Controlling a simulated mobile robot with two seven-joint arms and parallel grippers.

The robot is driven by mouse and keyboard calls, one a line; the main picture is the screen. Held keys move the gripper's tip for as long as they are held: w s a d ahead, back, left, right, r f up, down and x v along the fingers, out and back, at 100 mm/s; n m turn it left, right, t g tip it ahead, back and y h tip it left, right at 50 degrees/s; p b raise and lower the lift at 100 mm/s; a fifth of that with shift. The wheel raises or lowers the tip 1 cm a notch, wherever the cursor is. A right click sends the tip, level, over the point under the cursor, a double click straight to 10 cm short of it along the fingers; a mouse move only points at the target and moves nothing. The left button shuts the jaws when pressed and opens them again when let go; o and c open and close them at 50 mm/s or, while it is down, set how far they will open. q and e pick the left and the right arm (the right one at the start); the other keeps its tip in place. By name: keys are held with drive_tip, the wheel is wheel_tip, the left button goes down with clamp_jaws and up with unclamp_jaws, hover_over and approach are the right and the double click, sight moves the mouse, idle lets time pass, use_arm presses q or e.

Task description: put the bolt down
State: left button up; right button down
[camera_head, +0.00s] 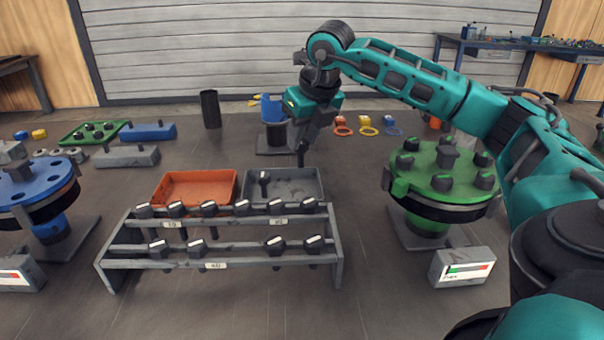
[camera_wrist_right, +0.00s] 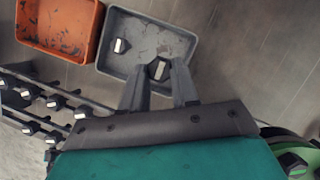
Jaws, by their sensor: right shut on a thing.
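My right gripper (camera_head: 302,141) is above the back right part of the grey tray (camera_head: 311,194). It is shut on a dark bolt (camera_head: 301,157), which hangs upright below the fingers. In the right wrist view the held bolt's pale-topped head (camera_wrist_right: 159,69) sits between the two fingertips (camera_wrist_right: 158,80), over the grey tray (camera_wrist_right: 186,39). Another bolt (camera_head: 264,184) stands in the left part of the grey tray, and it also shows in the right wrist view (camera_wrist_right: 120,46). Whether the held bolt touches the tray floor I cannot tell. My left gripper is not in view.
An empty orange tray (camera_head: 200,187) lies left of the grey one. A two-rail rack (camera_head: 222,239) with several bolts stands in front of both. A green flange (camera_head: 438,175) with several bolts is to the right, a blue flange (camera_head: 35,190) far left.

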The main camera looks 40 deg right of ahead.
sight(303, 165)
wheel_tip(303, 165, down, 3)
drive_tip(key=shift+f, duration=0.15)
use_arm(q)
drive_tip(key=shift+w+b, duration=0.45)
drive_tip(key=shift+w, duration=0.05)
use_arm(e)
drive_tip(key=shift+f, duration=2.05)
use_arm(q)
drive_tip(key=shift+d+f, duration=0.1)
use_arm(e)
drive_tip(key=shift+f, duration=0.1)
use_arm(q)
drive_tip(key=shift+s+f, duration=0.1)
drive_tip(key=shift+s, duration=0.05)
use_arm(e)
drive_tip(key=c, duration=0.8)
unclamp_jaws()
drive_tip(key=shift+c, duration=0.2)
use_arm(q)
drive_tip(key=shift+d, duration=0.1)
use_arm(e)
drive_tip(key=shift+r, duration=0.3)
use_arm(q)
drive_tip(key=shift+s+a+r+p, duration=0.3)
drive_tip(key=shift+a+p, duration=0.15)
drive_tip(key=shift+p, duration=0.3)
use_arm(e)
drive_tip(key=v, duration=1.1)
drive_tip(key=shift+r, duration=0.3)
